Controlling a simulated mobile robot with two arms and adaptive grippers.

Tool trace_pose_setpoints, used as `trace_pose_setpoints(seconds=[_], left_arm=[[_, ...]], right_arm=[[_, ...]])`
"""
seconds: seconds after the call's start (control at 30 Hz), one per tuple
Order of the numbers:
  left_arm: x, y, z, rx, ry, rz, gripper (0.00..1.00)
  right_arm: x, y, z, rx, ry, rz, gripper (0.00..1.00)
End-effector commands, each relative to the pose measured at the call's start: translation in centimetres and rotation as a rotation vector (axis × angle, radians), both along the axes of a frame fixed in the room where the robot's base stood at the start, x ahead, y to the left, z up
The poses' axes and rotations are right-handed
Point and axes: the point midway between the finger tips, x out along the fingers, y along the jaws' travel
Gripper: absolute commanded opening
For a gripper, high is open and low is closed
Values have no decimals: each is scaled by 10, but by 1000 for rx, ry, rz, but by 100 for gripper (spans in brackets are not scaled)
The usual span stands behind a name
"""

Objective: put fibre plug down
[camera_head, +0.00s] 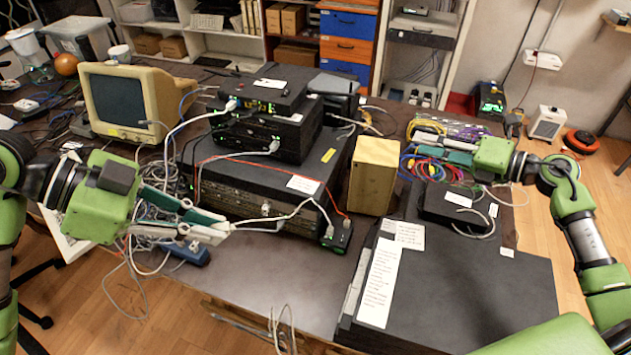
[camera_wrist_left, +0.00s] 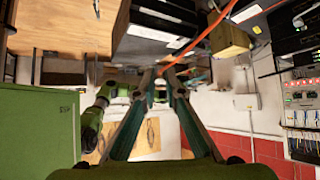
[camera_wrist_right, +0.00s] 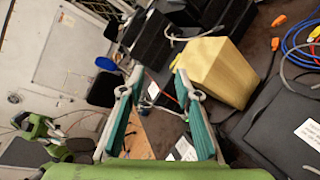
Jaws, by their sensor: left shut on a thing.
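My left gripper (camera_head: 226,228) is over the left front part of the desk, in front of the stacked black network units. In the left wrist view, its two fingers (camera_wrist_left: 160,78) come together at the tips on the end of an orange fibre cable (camera_wrist_left: 203,35). The fibre plug (camera_wrist_left: 163,70) is at the fingertips, small and mostly hidden by them. The cable runs up and right from there. My right gripper (camera_head: 424,148) is over the right side of the desk, near coloured cables. In the right wrist view, its fingers (camera_wrist_right: 160,82) are apart with nothing held between them.
The black units (camera_head: 240,180) and a wooden block (camera_head: 374,176) stand mid-desk. A beige monitor (camera_head: 135,100) is at the back left. A large dark box with paper labels (camera_head: 460,290) takes up the front right. Bare desk (camera_head: 285,265) lies at the front middle.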

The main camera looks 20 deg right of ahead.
Motion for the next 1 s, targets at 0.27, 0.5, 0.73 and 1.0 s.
trace_pose_setpoints(seconds=[0.27, 0.5, 0.73, 1.0], left_arm=[[0, 0, 0, 0, 0, 0, 0], [0, 0, 0, 0, 0, 0, 0], [0, 0, 0, 0, 0, 0, 0], [0, 0, 0, 0, 0, 0, 0]], right_arm=[[-13, 149, 79, -257, -294, 442, 31], [-81, 256, 115, -482, -582, 843, 31], [-139, 300, 118, -599, -761, 1093, 31], [-153, 322, 111, -617, -803, 1151, 31]])
